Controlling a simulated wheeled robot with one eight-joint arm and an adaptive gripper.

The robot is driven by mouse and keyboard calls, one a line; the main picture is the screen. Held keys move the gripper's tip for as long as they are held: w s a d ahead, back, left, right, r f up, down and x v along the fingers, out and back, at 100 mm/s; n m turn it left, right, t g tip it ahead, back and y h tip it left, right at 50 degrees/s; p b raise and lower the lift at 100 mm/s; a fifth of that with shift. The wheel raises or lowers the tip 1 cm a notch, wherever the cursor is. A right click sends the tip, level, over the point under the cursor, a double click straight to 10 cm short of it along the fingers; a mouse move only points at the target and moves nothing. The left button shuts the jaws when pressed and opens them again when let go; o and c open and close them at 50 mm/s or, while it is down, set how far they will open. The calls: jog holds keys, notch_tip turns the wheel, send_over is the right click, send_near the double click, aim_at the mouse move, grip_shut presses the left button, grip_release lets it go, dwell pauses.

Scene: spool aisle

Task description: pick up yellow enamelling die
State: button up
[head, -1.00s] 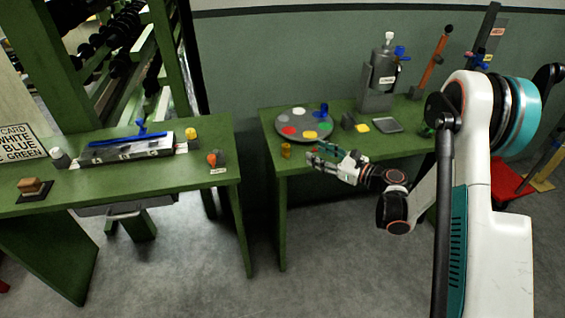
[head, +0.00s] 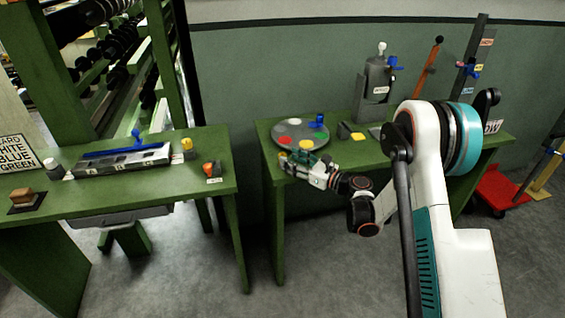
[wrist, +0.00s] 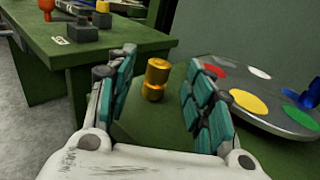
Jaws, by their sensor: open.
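The yellow enamelling die (wrist: 156,80), a small shiny gold-yellow waisted cylinder, stands upright near the left end of the right green table. My gripper (head: 288,161) is open, with its teal-padded fingers on either side of the view to the die in the wrist view. The die appears between the fingers and a little beyond them. I see no finger touching it. In the head view the gripper reaches in low over the table's front left edge and largely hides the die.
A round grey palette (head: 299,134) with coloured patches lies behind the die, close to the right finger in the wrist view. A grey bottle-like device (head: 374,92) stands farther back. The left green table (head: 120,191) stands across a gap.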

aim_at(283, 154)
jog(key=b+x, duration=0.1)
jog(key=x, duration=0.3)
jog(key=shift+w+a+r+b, duration=0.1)
jog(key=shift+w+a+b, duration=0.1)
jog(key=shift+b, duration=0.2)
grip_shut()
